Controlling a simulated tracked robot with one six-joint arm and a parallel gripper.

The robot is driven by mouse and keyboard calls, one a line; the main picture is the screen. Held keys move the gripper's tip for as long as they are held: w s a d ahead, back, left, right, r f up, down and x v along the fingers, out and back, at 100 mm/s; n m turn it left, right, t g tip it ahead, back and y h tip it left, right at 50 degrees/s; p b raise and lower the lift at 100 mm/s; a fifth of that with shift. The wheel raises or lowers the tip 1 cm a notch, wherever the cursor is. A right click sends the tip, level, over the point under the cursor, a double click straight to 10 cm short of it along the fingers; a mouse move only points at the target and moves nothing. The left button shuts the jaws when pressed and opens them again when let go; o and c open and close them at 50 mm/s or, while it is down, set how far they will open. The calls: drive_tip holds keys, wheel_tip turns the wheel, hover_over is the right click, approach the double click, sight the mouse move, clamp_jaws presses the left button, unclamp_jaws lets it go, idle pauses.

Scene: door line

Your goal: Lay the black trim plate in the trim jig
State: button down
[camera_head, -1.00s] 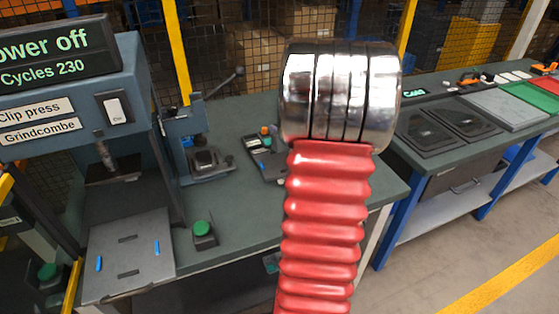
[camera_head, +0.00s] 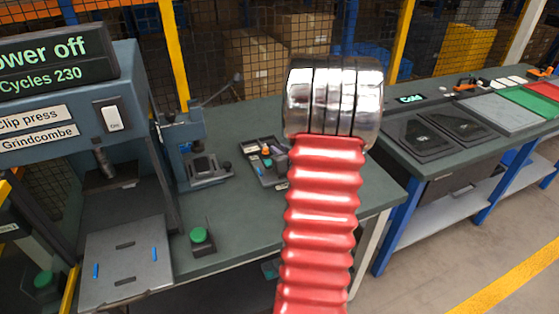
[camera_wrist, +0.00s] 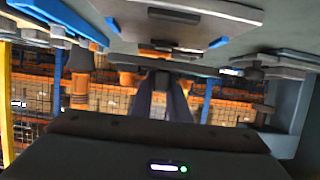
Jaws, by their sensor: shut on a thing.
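A grey plate with two dark slots and blue side strips, which looks like the trim jig (camera_head: 143,268), lies under the clip press at the left. The same slots and blue strips show in the wrist view (camera_wrist: 240,14), upside down and close, across the top. My gripper (camera_wrist: 161,84) shows in the wrist view with its dark fingers close together, pointing at that plate. In the head view my red arm fills the middle and the gripper cannot be seen. The black trim plate held in the jaws cannot be made out clearly.
The clip press (camera_head: 60,125) stands over the grey plate, with its plunger above it. A green button (camera_head: 199,236), a small blue press (camera_head: 185,150) and a parts tray (camera_head: 262,160) stand on the bench. Two dark panels (camera_head: 418,138) lie on the right bench. Bench around the button is clear.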

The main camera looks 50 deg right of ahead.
drive_tip(key=shift+f, duration=2.1)
drive_tip(key=c, duration=1.7)
unclamp_jaws()
drive_tip(key=shift+f, duration=0.1)
drive_tip(key=v, duration=1.2)
